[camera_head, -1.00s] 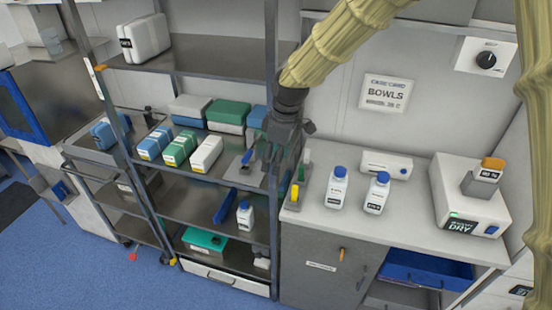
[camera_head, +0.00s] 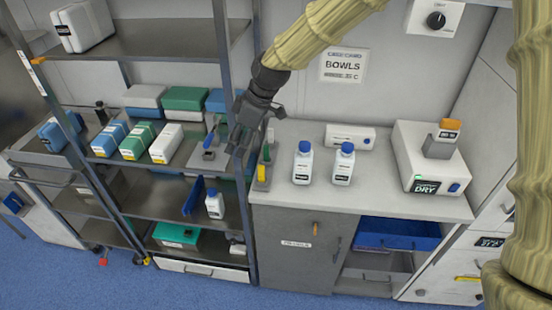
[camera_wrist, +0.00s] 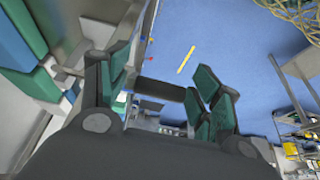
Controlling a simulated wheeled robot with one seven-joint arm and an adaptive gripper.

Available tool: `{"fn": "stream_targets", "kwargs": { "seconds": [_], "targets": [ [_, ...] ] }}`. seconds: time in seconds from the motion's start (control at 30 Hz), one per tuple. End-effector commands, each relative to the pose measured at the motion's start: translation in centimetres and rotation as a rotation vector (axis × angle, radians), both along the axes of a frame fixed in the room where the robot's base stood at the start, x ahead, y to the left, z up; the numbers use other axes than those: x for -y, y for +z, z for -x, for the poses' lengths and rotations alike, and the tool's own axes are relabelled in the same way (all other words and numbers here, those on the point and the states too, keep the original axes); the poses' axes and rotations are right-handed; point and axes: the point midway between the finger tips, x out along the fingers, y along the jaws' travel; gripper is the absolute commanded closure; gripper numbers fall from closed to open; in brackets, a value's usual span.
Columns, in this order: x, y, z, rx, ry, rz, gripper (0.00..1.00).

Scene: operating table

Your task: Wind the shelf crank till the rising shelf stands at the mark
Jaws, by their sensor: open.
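The metal shelf rack stands left of centre in the head view. Its top shelf (camera_head: 150,41) carries a white labelled container (camera_head: 83,27). I cannot clearly make out the crank.
Boxes, including a green one (camera_head: 139,141), fill the middle shelf. The counter (camera_head: 385,200) at right holds two blue-capped bottles (camera_head: 303,163) (camera_head: 343,164) and a drying unit (camera_head: 425,160). A blue drawer (camera_head: 398,235) stands open below. Blue floor lies in front.

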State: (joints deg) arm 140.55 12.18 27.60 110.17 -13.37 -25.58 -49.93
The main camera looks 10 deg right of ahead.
Motion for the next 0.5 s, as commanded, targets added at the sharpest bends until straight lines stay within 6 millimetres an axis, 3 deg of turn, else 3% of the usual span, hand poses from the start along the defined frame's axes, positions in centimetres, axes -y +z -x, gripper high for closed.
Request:
{"fn": "stream_targets", "kwargs": {
  "seconds": [0.5],
  "targets": [
    [0.41,-0.97,0.23,0.047,0.0,-0.178,0.35]
  ]
}}
